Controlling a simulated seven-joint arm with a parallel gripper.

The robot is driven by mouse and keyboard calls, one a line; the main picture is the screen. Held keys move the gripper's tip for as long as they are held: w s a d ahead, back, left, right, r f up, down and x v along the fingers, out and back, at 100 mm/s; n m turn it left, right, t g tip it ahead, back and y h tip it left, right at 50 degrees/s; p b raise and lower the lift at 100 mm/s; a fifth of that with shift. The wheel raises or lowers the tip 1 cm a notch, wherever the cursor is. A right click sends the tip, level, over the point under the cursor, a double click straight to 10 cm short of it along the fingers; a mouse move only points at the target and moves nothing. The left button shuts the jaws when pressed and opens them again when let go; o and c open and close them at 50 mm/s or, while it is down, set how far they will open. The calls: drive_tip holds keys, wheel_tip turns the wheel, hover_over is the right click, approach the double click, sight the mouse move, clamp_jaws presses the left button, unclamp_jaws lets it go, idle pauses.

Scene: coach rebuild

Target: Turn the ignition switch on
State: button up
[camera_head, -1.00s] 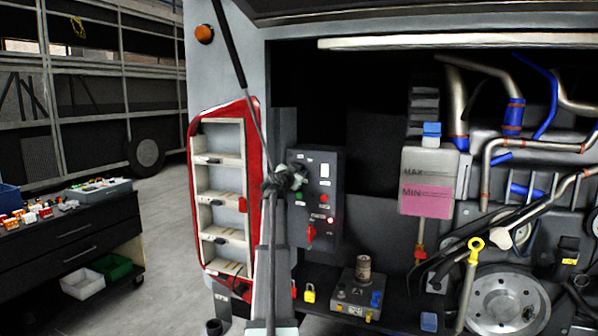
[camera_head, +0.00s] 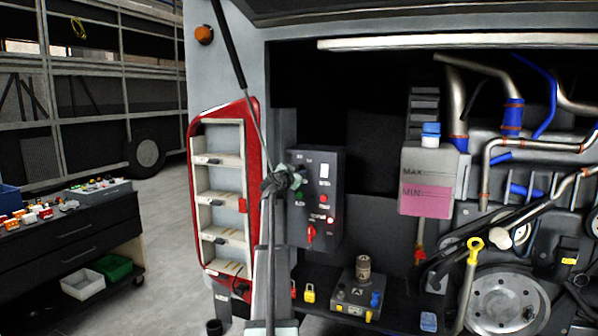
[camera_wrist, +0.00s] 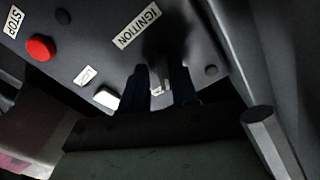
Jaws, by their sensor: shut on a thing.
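The dark control panel (camera_head: 328,190) stands at the left of the open engine bay. In the wrist view its IGNITION label (camera_wrist: 137,26) sits just above the ignition switch (camera_wrist: 160,78), whose pale part shows between my dark fingers. My gripper (camera_wrist: 162,88) is shut on the switch, with one finger on each side. The fingers and shadow hide much of the switch, so its exact turn angle cannot be told. In the head view my gripper (camera_head: 298,178) is at the panel's upper left and covers the switch.
A red STOP button (camera_wrist: 40,48) and a white switch (camera_wrist: 106,98) are on the same panel. A red rotary handle (camera_head: 310,234) is lower on it. An open red-framed hatch (camera_head: 254,150) stands close to the left of my arm. Engine pipes and a coolant tank (camera_head: 425,165) are at right.

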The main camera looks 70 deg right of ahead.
drive_tip(key=m, duration=0.2)
drive_tip(key=w+m, duration=0.1)
drive_tip(key=m, duration=0.1)
drive_tip(key=r+m, duration=0.1)
drive_tip(key=m, duration=0.1)
drive_tip(key=shift+w+d+t, duration=0.3)
drive_tip(key=shift+d+t, duration=0.05)
drive_tip(key=shift+t, duration=0.05)
drive_tip(key=o, duration=0.9)
drive_tip(key=shift+a, duration=0.1)
drive_tip(key=shift+s+a+f, duration=0.1)
drive_tip(key=shift+a+f, duration=0.1)
drive_tip(key=shift+a, duration=1.35)
drive_tip(key=shift+s+a+f, duration=0.15)
drive_tip(key=shift+a+f, duration=0.05)
drive_tip(key=shift+a, duration=1.4)
drive_tip(key=shift+s+a+f, duration=0.1)
drive_tip(key=shift+a+f, duration=0.1)
drive_tip(key=shift+a, duration=1.35)
drive_tip(key=a, duration=1.3)
drive_tip(key=shift+a, duration=0.4)
